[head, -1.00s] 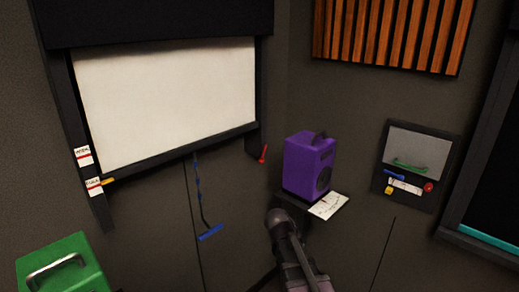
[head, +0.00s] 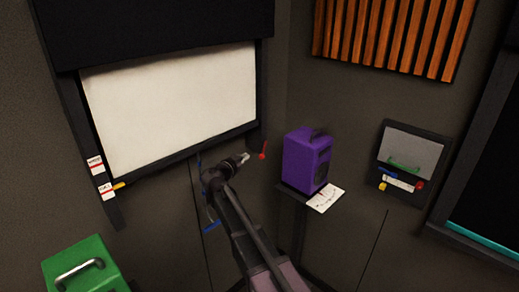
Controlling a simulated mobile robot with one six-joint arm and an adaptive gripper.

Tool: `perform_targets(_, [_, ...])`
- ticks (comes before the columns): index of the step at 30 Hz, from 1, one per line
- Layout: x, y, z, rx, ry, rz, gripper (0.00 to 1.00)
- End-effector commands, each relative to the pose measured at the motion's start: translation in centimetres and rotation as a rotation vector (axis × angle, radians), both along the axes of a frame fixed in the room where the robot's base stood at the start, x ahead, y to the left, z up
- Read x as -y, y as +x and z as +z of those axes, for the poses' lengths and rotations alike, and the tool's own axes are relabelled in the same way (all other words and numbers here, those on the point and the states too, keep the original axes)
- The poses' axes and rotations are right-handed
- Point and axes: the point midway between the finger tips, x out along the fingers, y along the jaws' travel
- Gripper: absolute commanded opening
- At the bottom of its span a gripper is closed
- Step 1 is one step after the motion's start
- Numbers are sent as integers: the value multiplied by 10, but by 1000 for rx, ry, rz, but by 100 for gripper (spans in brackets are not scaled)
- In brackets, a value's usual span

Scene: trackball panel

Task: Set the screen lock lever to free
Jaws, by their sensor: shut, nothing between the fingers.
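A small yellow lever (head: 118,186) sticks out at the lower left of the screen frame. It points right and sits beside the lower of two white labels, the lower label (head: 106,190) and the upper label (head: 95,165); their print is too small to read surely. A red lever (head: 263,150) is at the screen's lower right corner, tilted. My gripper (head: 244,158) is shut and empty, below the screen's bottom edge and just left of the red lever in the picture. Whether it touches the red lever cannot be told.
The pale screen (head: 170,105) hangs in a dark frame. A blue pull handle (head: 211,226) on a cord hangs below, partly behind my arm. A purple speaker (head: 305,160) on a shelf, a card (head: 325,198), a wall panel (head: 410,150) and a green case (head: 85,265) stand around.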

Motion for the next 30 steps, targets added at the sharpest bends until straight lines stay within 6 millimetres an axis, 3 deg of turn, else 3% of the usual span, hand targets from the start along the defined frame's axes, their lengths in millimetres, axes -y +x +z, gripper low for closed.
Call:
perform_targets(17, [6, 8, -2, -1, 1, -4, 0])
perform_targets(30, [36, 57, -8, -1, 1, -5, 0])
